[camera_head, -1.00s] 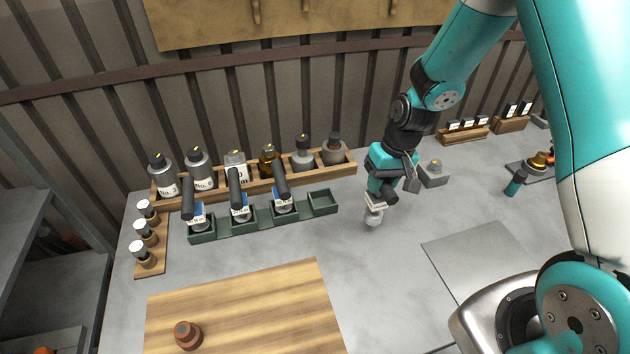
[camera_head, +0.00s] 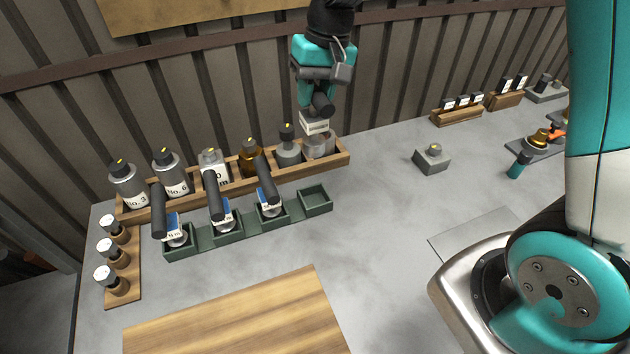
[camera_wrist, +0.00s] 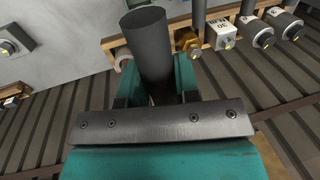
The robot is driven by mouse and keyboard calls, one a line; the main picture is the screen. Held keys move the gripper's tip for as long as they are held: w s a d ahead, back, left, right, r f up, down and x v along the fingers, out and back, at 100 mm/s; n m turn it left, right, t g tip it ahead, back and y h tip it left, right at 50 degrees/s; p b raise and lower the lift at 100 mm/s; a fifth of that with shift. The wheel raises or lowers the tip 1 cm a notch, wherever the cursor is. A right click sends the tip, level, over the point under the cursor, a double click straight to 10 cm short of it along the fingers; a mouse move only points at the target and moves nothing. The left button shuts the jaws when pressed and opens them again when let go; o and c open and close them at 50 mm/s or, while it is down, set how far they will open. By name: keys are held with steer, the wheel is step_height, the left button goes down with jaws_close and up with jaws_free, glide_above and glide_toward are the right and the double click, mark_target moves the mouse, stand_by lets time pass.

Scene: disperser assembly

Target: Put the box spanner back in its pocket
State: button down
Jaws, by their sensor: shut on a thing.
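My gripper (camera_head: 319,98) is shut on the black handle of a tool, which I take to be the box spanner (camera_head: 315,123). The tool has a pale, labelled body below the jaws. I hold it raised over the right end of the wooden bottle rack, and it partly covers the grey bottle there. In the wrist view the thick black handle (camera_wrist: 148,45) stands between the fingers. The green tray (camera_head: 237,233) has black-handled tools in its three left pockets. Its rightmost pocket (camera_head: 315,202) is empty.
The wooden rack (camera_head: 190,199) behind the tray holds a row of bottles. Small capped vials stand on a wooden strip (camera_head: 129,267) at the left. A grey block (camera_head: 432,159) sits to the right. A wooden board (camera_head: 235,320) lies in front, with clear bench between.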

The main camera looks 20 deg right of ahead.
steer(key=d+p+x, duration=0.3)
steer(key=x, duration=1.4)
steer(key=shift+d+f, duration=0.2)
steer(key=shift+f, duration=0.2)
steer(key=shift+f, duration=0.15)
steer(key=c, duration=0.8)
jaws_free()
steer(key=shift+c, duration=0.2)
